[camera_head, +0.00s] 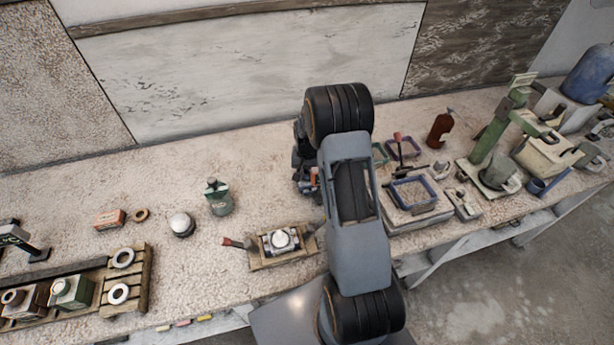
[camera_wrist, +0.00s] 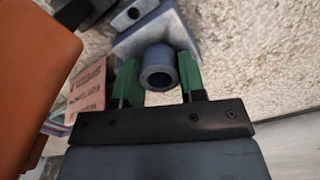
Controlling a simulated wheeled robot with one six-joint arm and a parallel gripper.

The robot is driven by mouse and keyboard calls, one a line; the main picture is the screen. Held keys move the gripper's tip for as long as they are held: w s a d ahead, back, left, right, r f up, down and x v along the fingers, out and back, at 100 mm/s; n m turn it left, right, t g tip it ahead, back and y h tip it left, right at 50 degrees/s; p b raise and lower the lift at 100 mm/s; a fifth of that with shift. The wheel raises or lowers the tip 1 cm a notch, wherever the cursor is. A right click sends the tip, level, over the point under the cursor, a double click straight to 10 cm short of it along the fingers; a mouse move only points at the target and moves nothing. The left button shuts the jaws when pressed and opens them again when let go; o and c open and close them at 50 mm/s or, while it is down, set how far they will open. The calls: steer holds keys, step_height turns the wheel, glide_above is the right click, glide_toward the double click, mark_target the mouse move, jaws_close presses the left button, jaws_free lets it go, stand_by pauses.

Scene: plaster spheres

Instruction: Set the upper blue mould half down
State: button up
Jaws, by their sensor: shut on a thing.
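In the wrist view, the upper blue mould half (camera_wrist: 160,38) is a blue-grey block with a round, hollow neck towards me. The green fingers of my gripper (camera_wrist: 158,77) are on either side of that neck and shut on it. In the head view my arm hides the gripper and the held mould half almost wholly. A pale ball lies in a grey holder (camera_head: 280,240) on a small wooden tray (camera_head: 259,262), left of my arm. Whether the held half touches the bench cannot be told.
In the wrist view, a large orange thing (camera_wrist: 35,70) and a pink card with writing (camera_wrist: 88,88) are close on the left. In the head view, a green press (camera_head: 490,145) and a blue-rimmed tray (camera_head: 413,191) stand right of my arm. Bare bench (camera_head: 150,180) lies left.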

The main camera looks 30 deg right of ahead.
steer(key=shift+f, duration=0.35)
steer(key=shift+f, duration=0.15)
steer(key=o, duration=1)
